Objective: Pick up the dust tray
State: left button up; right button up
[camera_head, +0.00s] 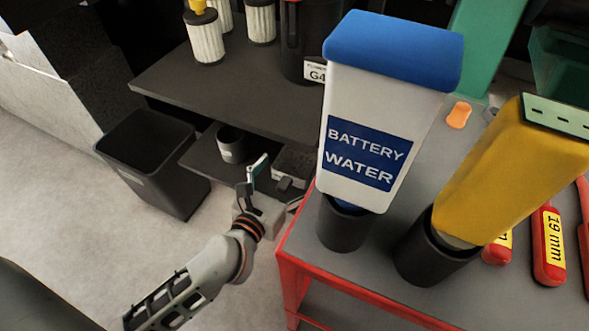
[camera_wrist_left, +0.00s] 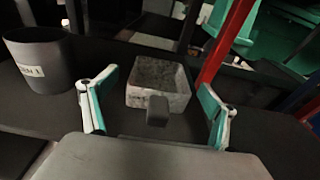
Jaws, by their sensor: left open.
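The dust tray (camera_wrist_left: 158,82) is a small grey speckled open box with a dark handle sticking out toward me. It lies on the lower shelf in the left wrist view, and it partly shows in the head view (camera_head: 296,160). My left gripper (camera_wrist_left: 154,104) is open and empty, with one teal-padded finger on each side of the tray's handle end. The fingers look apart from the tray. In the head view the left gripper (camera_head: 268,182) is at the front of the lower shelf, partly hidden by its own wrist. My right gripper is not in view.
A dark cup (camera_head: 231,145) stands left of the tray on the lower shelf (camera_head: 205,158). A black bin (camera_head: 152,160) is on the floor at left. A red-framed cart (camera_head: 300,262) with a battery water jug (camera_head: 368,110) and a yellow container (camera_head: 510,170) is close on the right.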

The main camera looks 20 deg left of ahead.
pick_arm(q)
jog(key=shift+w+f, duration=0.25)
jog(key=shift+w, duration=1.05)
jog(key=c, duration=1.3)
jog(key=shift+r, duration=0.1)
